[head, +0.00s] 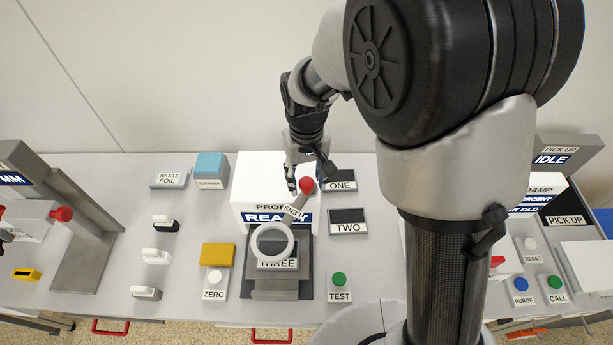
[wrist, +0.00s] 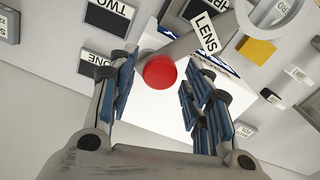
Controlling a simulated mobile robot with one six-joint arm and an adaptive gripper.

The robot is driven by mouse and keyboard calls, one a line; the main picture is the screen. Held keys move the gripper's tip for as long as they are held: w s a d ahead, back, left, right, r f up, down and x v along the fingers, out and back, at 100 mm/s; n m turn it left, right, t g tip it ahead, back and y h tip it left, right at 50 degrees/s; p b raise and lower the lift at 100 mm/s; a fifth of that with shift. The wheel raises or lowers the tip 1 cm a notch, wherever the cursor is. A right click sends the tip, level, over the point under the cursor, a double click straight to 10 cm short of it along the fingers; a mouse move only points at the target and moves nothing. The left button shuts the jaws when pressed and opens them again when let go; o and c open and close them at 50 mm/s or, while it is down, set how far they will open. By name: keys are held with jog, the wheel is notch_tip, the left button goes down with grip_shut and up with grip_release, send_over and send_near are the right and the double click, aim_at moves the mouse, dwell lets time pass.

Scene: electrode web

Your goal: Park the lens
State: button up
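The lens is a pale ring (head: 254,241) on a grey arm tagged LENS (head: 294,211), ending in a red knob (head: 306,185). The ring lies over the plate marked THREE (head: 278,264) on a dark stand (head: 305,277) in front of the white READY box (head: 250,189). My gripper (head: 306,174) is at the knob, pointing down from behind. In the wrist view the red knob (wrist: 160,71) shows between the spread blue-padded fingers of my gripper (wrist: 163,82), with a gap on each side. Part of the ring shows at the top right.
Plates ONE (head: 340,181) and TWO (head: 348,221) lie right of the box. A green TEST button (head: 339,279), a ZERO button (head: 214,277) and a yellow block (head: 218,255) flank the stand. White switches (head: 155,257) stand left. My arm hides part of the right bench.

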grip_shut()
dwell(0.3)
